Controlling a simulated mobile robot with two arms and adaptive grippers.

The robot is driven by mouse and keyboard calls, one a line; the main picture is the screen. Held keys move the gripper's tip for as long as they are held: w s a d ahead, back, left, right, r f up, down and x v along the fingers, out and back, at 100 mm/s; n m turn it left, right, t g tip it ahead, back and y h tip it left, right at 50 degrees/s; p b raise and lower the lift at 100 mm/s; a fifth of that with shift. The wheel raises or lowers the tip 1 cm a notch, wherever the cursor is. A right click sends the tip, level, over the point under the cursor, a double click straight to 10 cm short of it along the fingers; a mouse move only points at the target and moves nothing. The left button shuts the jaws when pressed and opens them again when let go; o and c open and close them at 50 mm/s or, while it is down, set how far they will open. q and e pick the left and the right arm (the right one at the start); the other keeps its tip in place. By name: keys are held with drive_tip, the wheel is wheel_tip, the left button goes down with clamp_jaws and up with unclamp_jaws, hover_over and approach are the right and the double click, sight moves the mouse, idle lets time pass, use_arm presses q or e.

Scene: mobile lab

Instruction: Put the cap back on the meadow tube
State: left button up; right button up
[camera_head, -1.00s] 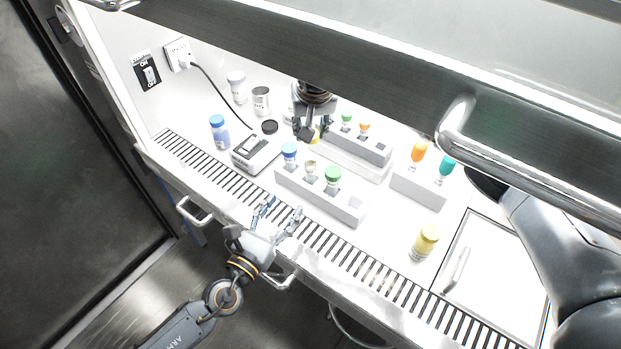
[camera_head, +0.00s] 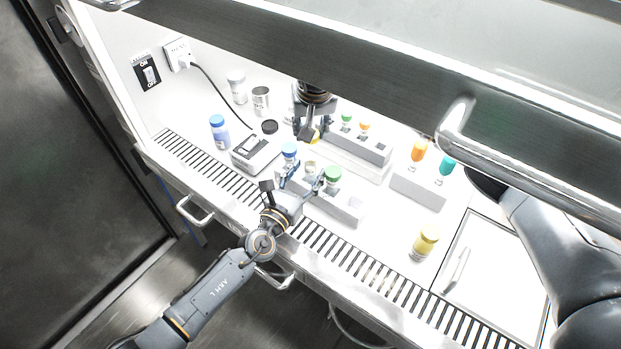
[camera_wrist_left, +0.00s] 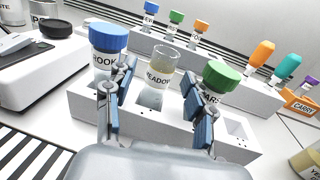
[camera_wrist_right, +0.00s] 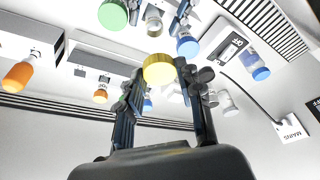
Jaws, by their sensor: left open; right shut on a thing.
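The meadow tube (camera_wrist_left: 158,84) stands uncapped and upright in the middle of the front rack (camera_wrist_left: 92,112). It also shows in the head view (camera_head: 310,168). A blue-capped tube (camera_wrist_left: 108,46) and a green-capped tube (camera_wrist_left: 217,82) stand on either side of it. My left gripper (camera_wrist_left: 160,108) is open, with its fingers on either side of the meadow tube, not closed on it. My right gripper (camera_wrist_right: 158,84) is shut on a yellow cap (camera_wrist_right: 159,68). In the head view the cap (camera_head: 315,136) is held above the bench behind the front rack, apart from the meadow tube.
A back rack (camera_head: 352,153) holds several small capped tubes. A scale (camera_head: 256,154) and a blue-capped bottle (camera_head: 219,132) stand left. A yellow-capped bottle (camera_head: 425,243) stands at the front right, with clear bench around it.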

use_arm(q)
clamp_jaws()
use_arm(e)
hover_over(310, 159)
drive_tip(key=shift+s+d+f, duration=0.1)
drive_tip(key=shift+s+f, duration=0.15)
drive_tip(key=shift+f, duration=1)
drive_tip(key=shift+s+d+f, duration=0.1)
drive_tip(key=shift+s+f, duration=0.1)
drive_tip(key=shift+f, duration=1)
drive_tip(key=shift+a+f, duration=0.1)
drive_tip(key=shift+f, duration=0.8)
drive_tip(key=shift+f, duration=0.55)
